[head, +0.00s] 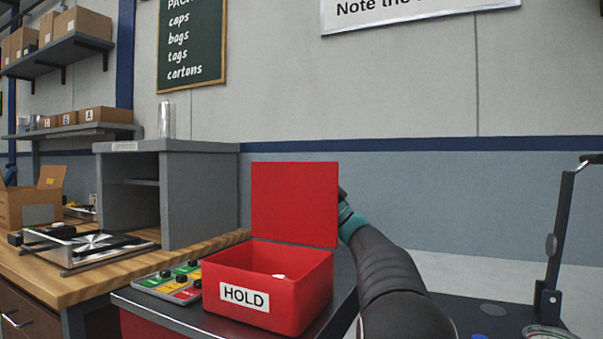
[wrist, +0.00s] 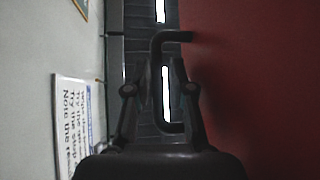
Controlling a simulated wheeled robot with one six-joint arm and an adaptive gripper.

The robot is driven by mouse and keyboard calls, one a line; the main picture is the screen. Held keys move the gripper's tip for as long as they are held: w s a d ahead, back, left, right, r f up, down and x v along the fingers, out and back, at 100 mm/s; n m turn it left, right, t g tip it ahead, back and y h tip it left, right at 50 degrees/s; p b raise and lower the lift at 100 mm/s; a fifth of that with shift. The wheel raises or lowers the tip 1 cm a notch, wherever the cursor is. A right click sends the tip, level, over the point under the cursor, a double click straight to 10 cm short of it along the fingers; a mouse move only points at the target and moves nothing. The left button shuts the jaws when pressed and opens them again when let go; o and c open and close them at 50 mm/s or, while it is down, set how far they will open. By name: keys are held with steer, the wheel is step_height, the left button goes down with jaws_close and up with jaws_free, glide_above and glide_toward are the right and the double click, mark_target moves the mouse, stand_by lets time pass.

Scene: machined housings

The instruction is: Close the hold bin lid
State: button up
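The red hold bin (head: 293,304), with a white HOLD label, stands on a dark bench top. Its red lid (head: 293,203) is open and stands roughly upright at the rear edge. A small white item (head: 279,276) shows inside. My gripper is mostly hidden behind the lid's right edge in the head view. In the wrist view, my gripper (wrist: 161,66) has its two fingers apart, with a dark C-shaped handle (wrist: 157,42) between them. The handle joins the red lid surface (wrist: 260,90) at right. Contact with the bar cannot be made out.
A wooden bench (head: 95,287) with a metal fixture and an open carton (head: 30,205) is further left. A grey cabinet (head: 190,195) stands behind. A dark stand (head: 550,295) is at right.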

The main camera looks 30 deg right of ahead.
jaws_close()
steer(key=shift+w+d, duration=0.1)
steer(key=shift+w, duration=0.05)
